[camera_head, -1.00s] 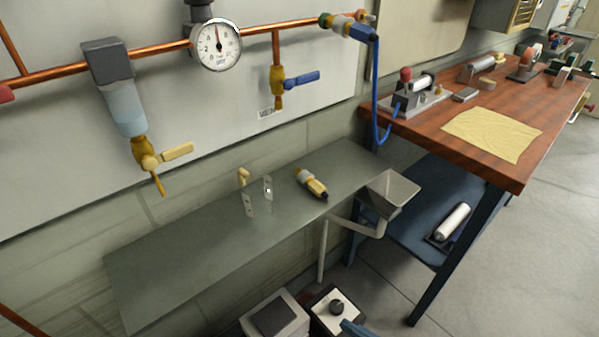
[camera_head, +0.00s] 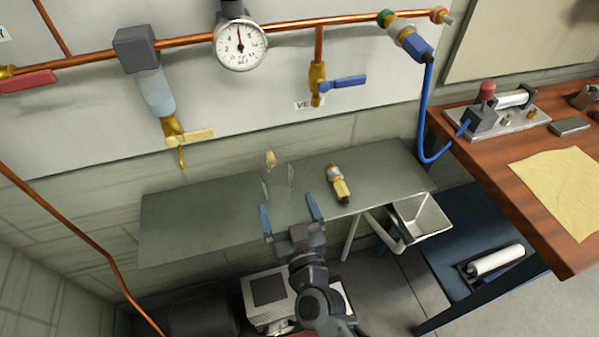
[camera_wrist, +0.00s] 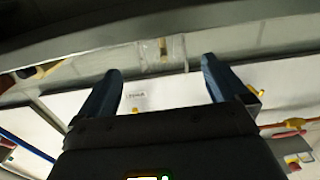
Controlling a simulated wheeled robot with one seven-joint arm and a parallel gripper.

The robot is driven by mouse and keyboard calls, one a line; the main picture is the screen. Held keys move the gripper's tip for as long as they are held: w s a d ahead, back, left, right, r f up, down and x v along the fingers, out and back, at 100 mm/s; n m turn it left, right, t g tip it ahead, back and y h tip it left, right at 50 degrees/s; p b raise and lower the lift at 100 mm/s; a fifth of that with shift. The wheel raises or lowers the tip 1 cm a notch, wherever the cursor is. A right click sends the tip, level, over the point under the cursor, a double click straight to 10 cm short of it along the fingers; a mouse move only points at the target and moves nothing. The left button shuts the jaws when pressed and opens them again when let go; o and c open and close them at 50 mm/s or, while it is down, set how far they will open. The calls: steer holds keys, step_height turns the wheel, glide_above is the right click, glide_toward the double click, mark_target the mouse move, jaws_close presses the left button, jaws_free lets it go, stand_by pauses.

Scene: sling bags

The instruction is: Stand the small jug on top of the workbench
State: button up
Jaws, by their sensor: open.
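A clear, see-through vessel (camera_head: 266,190), which looks like the small jug, stands on the grey metal shelf (camera_head: 190,220). Only its pale edges show, so its outline is hard to make out. It also shows faintly in the wrist view (camera_wrist: 178,50), ahead of and between the fingers. My gripper (camera_head: 286,202) is open and empty, its blue fingers over the shelf's front edge and short of the vessel. It also shows in the wrist view (camera_wrist: 161,66). The wooden workbench (camera_head: 490,170) is at the right, partly out of frame.
A yellow and black fitting (camera_head: 338,184) lies on the shelf right of the vessel. A blue hose (camera_head: 424,120) hangs between shelf and bench. A yellow cloth (camera_head: 560,185) and a clamp device (camera_head: 505,110) occupy the bench top.

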mark_target(282, 195)
steer(key=x, duration=0.2)
steer(key=b+x, duration=0.1)
steer(key=x, duration=0.2)
steer(key=b+x, duration=0.1)
steer(key=x, duration=0.1)
steer(key=shift+w+a+f, duration=0.15)
steer(key=shift+w+f, duration=0.2)
steer(key=c, duration=1.1)
steer(key=shift+r, duration=0.1)
